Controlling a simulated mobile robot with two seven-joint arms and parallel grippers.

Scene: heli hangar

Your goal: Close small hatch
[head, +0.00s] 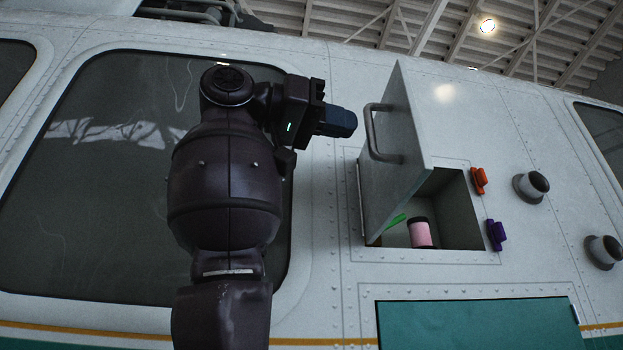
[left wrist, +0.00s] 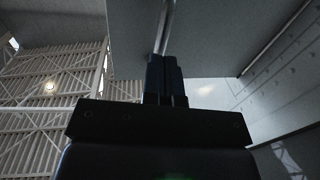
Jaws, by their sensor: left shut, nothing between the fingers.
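The small hatch door (head: 400,150) stands open on the white helicopter side, hinged at the left of a square compartment (head: 457,205). A grey bar handle (head: 374,133) is on the door's left-facing side. My left gripper (head: 349,123) is shut and empty, pointing right at the handle with a small gap in the head view. In the left wrist view, the shut fingers (left wrist: 164,80) line up with the handle (left wrist: 165,30) in front of the door panel (left wrist: 200,40); whether they touch is unclear. An orange latch (head: 479,181) and a purple latch (head: 496,235) sit right of the opening.
A pink cylinder (head: 420,233) and a green item (head: 397,220) lie inside the compartment. Two round knobs (head: 531,186) protrude at the right. A dark window (head: 90,150) lies behind my left arm. A green panel (head: 475,325) is below the opening.

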